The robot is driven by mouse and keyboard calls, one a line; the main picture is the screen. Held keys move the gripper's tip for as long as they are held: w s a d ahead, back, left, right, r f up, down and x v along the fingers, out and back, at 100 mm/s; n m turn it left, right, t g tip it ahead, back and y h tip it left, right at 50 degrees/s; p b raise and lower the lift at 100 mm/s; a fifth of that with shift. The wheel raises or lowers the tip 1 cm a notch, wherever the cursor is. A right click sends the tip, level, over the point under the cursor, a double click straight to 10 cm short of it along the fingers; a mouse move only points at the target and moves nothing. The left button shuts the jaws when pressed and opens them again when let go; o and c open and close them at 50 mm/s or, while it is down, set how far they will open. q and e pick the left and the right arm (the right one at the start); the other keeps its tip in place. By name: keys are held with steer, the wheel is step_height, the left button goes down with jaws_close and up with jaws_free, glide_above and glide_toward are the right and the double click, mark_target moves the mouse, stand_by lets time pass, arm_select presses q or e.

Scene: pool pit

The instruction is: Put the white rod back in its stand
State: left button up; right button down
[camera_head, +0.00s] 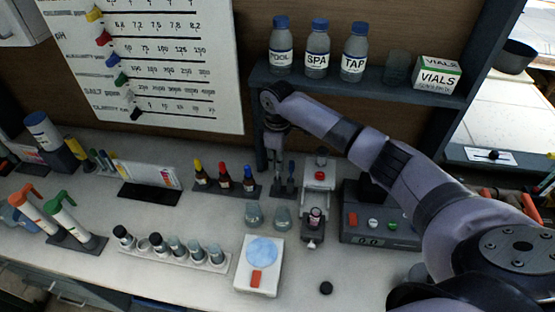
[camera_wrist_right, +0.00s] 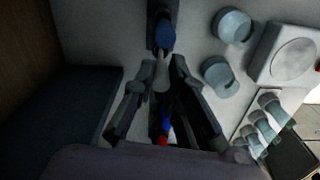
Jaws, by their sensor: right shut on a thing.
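My right gripper (camera_head: 271,158) hangs down below the shelf, in front of the back wall, beside the small dark stand (camera_head: 284,189). In the wrist view the right gripper (camera_wrist_right: 163,72) has its fingers on either side of a pale piece, which looks like the white rod (camera_wrist_right: 160,80); most of it is hidden. A blue-topped rod (camera_wrist_right: 164,34) stands just beyond the fingertips, in the dark stand (camera_wrist_right: 157,10). In the head view the gripper partly covers the stand's left side. I cannot tell whether the white rod touches the stand. My left gripper is not in view.
Dropper bottles (camera_head: 223,178) with yellow, red and blue caps stand left of the stand. Two glass cups (camera_head: 282,217) are in front, and a red-and-white device (camera_head: 319,175) is to the right. The shelf (camera_head: 345,90) with bottles overhangs behind.

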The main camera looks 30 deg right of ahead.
steer(key=shift+f, duration=0.15)
steer(key=c, duration=1.5)
jaws_free()
steer(key=shift+c, duration=0.2)
steer(key=shift+r+p, duration=0.8)
steer(key=shift+r, duration=2.75)
